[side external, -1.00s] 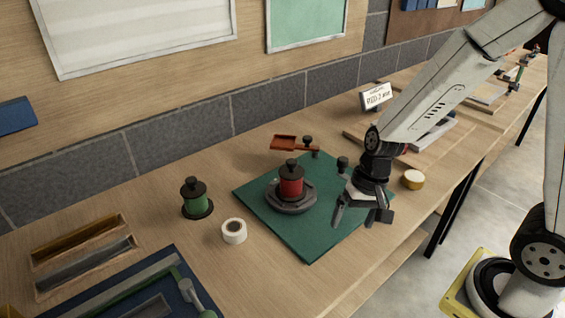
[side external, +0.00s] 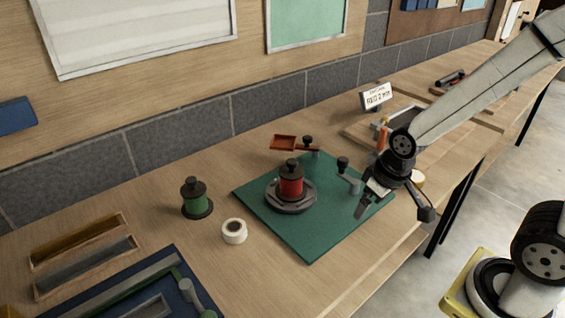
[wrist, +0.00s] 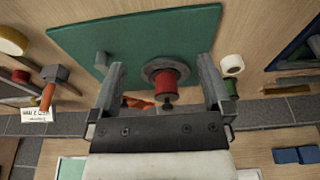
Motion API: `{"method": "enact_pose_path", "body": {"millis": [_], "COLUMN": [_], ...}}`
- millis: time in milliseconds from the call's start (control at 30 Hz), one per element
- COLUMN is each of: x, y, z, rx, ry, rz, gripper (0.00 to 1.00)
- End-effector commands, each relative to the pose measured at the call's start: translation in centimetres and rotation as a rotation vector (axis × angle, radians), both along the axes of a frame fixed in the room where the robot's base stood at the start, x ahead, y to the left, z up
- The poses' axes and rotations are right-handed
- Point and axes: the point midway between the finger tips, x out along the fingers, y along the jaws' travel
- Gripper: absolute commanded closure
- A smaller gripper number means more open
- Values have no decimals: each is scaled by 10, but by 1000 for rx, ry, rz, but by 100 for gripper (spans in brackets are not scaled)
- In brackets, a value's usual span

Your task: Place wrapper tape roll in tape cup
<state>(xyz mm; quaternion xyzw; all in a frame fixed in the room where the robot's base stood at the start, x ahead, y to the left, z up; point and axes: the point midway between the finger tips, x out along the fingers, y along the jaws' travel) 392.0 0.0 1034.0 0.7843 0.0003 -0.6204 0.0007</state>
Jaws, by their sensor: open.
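A white tape roll (side external: 233,231) with a dark core lies on the wood bench left of the green mat; it also shows in the wrist view (wrist: 232,66). A yellow-rimmed roll (side external: 418,180) sits right of the mat, partly hidden behind my gripper, and shows at the left of the wrist view (wrist: 12,40). I cannot tell which roll the task means, nor clearly identify a tape cup. My gripper (side external: 367,200) is open and empty above the mat's right side. In the wrist view its fingers (wrist: 160,66) are spread wide, with the red spool beyond them.
A red spool (side external: 291,182) stands on a round grey base on the green mat (side external: 310,240). Wooden trays and a blue board fill the left front.

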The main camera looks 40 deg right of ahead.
Motion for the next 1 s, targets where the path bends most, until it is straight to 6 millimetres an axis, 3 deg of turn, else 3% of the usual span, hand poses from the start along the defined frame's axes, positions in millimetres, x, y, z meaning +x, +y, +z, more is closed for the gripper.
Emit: {"method": "enact_pose_path", "body": {"millis": [267, 467, 800, 1000], "x": [21, 64, 149, 187], "y": [8, 28, 92, 138], "z": [-1, -6, -29, -51], "rx": [-3, -10, -9, 2], "ry": [-12, -39, -109, -149], "rz": [15, 48, 118, 160], "gripper": [0, 0, 0, 0]}}
